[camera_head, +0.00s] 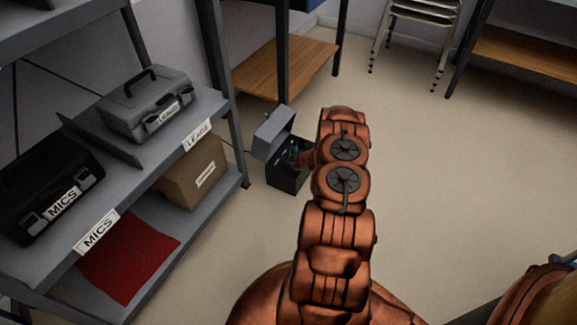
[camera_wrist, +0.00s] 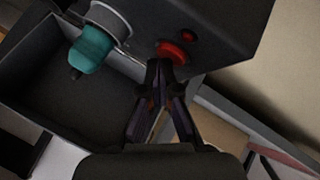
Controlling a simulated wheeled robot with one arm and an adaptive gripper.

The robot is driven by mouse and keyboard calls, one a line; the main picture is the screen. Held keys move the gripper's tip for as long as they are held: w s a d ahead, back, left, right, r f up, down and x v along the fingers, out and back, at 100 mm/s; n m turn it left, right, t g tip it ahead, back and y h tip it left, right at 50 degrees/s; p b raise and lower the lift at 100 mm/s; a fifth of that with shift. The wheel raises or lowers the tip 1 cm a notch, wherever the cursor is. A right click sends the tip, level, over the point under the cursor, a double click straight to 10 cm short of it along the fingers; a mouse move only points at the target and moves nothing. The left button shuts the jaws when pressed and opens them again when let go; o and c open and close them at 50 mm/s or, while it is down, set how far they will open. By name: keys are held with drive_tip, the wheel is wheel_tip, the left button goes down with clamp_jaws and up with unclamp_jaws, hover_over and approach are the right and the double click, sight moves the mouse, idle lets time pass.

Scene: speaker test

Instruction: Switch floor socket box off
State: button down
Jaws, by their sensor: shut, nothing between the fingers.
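The floor socket box (camera_head: 287,178) stands on the floor beside the shelf, with its grey lid (camera_head: 274,130) raised. In the wrist view the box (camera_wrist: 215,45) shows a dark face with a red round button (camera_wrist: 172,52) and a smaller red spot (camera_wrist: 188,36), perhaps a light. A teal plug (camera_wrist: 92,50) sits in a grey round socket (camera_wrist: 108,22) to the left. My gripper (camera_wrist: 160,66) is shut and empty, its tips right at the lower edge of the red button; I cannot tell whether they touch. In the head view my arm hides the gripper.
A grey shelf (camera_head: 215,113) at left holds a grey LEADS case (camera_head: 148,105), a black MICS case (camera_head: 40,185), a cardboard box (camera_head: 190,175) and a red cloth (camera_head: 128,255). A wooden-shelved rack (camera_head: 285,65) stands behind. Stacked chairs (camera_head: 420,15) are at the back. Floor at right is clear.

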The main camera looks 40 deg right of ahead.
drive_tip(key=shift+r, duration=0.35)
drive_tip(key=shift+r+p, duration=1.25)
drive_tip(key=shift+r, duration=1.75)
